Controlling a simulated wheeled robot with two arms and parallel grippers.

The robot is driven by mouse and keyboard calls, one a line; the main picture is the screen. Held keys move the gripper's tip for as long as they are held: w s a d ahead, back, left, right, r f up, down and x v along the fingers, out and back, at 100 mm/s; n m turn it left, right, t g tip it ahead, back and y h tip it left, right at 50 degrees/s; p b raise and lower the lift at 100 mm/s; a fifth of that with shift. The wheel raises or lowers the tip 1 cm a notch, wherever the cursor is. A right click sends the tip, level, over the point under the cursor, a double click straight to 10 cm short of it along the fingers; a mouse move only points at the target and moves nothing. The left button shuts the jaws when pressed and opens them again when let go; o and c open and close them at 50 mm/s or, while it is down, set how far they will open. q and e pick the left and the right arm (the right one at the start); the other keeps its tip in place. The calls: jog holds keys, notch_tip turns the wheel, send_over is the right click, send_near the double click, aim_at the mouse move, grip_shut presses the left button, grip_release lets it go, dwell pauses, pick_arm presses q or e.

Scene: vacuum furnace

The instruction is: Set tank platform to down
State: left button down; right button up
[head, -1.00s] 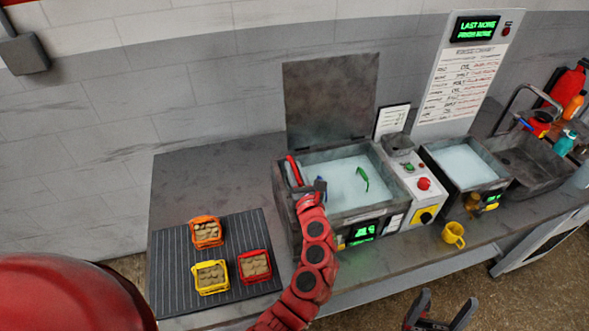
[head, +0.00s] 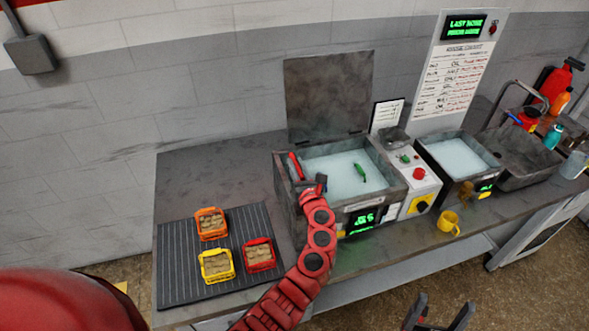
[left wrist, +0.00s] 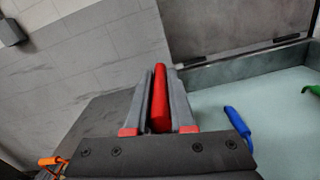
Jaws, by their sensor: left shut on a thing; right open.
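The tank (head: 392,199) is a grey open box filled with pale blue liquid, its lid (head: 328,95) standing upright behind. A red handle (head: 295,166) is at the tank's left side; it also shows in the left wrist view (left wrist: 160,98). My left gripper (head: 306,181) is shut around this handle, its fingers on both sides of it. A green handle (head: 360,172) shows over the liquid, and a blue handle (left wrist: 237,122) shows in the left wrist view. I cannot make out the platform in the liquid. My right gripper (head: 445,302) is open and empty at the bottom edge.
Orange (head: 211,224), yellow (head: 217,266) and red (head: 259,254) baskets stand on a ribbed mat (head: 180,275) left of the tank. A control box (head: 420,180), a second tank (head: 458,160) and a yellow mug (head: 449,224) are to the right. The counter behind the mat is clear.

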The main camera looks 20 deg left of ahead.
pick_arm(q)
jog(key=shift+s+d+f, duration=0.1)
jog(key=shift+f, duration=0.4)
jog(key=c, duration=1.1)
grip_release()
jog(key=o, duration=0.3)
jog(key=shift+o, duration=0.2)
jog(key=shift+r, duration=0.1)
jog(key=shift+r, duration=0.65)
jog(key=shift+s+d+r+b, duration=0.1)
jog(key=shift+s+r+b, duration=0.15)
jog(key=shift+r+b, duration=0.6)
jog(key=s+d+r+b, duration=0.1)
jog(key=s+d+b, duration=0.1)
jog(key=s, duration=0.5)
jog(key=s+d+r+b, duration=0.1)
jog(key=s, duration=0.6)
jog(key=shift+s+d+b, duration=0.35)
jog(key=shift+s, duration=0.05)
jog(key=shift+d+f, duration=0.1)
